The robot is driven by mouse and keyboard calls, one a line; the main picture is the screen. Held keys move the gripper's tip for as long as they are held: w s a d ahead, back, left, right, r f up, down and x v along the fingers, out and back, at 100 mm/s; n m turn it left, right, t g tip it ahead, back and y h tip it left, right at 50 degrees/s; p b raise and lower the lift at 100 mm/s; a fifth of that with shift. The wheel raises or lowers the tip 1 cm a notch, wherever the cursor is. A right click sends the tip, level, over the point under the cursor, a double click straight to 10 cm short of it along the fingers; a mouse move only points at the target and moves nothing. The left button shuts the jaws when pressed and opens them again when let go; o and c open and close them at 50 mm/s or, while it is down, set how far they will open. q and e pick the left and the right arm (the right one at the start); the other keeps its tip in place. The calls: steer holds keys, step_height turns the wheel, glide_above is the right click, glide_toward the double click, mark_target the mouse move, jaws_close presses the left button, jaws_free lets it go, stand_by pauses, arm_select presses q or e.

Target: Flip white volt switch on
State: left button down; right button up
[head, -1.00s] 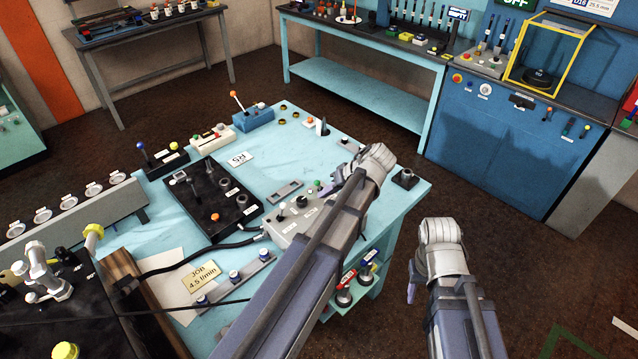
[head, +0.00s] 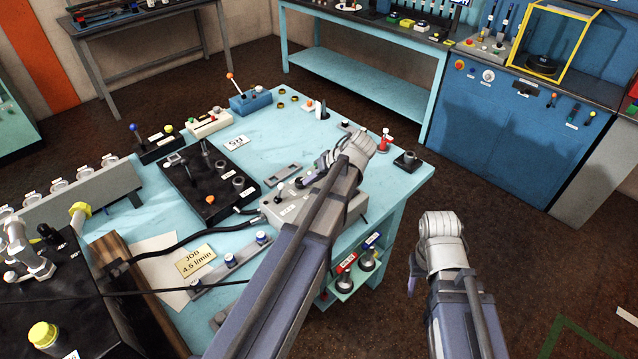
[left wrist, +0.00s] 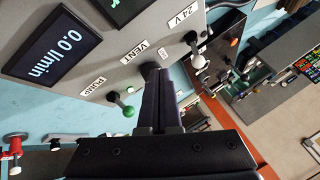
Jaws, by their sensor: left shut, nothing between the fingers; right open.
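The white-tipped 24 V switch (left wrist: 198,61) stands on the face of a grey control box (left wrist: 150,30) in the left wrist view. In the head view, a white-knobbed lever (head: 280,188) shows on the grey box (head: 345,212). My left gripper (left wrist: 153,72) is shut and empty. Its tips are by the VENT label, to the left of the white switch and apart from it. They cover what is under VENT. In the head view my left gripper (head: 314,160) is over the box's far side. My right gripper (head: 411,284) is open, off the bench's right side.
A green-tipped switch (left wrist: 129,111) by PUMP is left of my left fingers. A black valve block (head: 208,190) stands left of the box. A red-topped post (head: 385,140) and a black socket block (head: 408,160) stand at the bench's right corner. Hoses cross the left side.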

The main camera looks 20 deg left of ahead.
mark_target(280, 191)
arm_select(q)
steer(key=shift+b+x, duration=0.45)
steer(key=shift+x, duration=0.7)
steer(key=s+a, duration=0.1)
steer(key=s+a+p, duration=0.1)
steer(key=shift+s+a+r, duration=0.1)
steer(key=shift+a+r, duration=0.25)
steer(key=shift+a, duration=0.25)
arm_select(e)
steer(key=shift+f, duration=0.55)
arm_select(q)
steer(key=shift+s, duration=0.1)
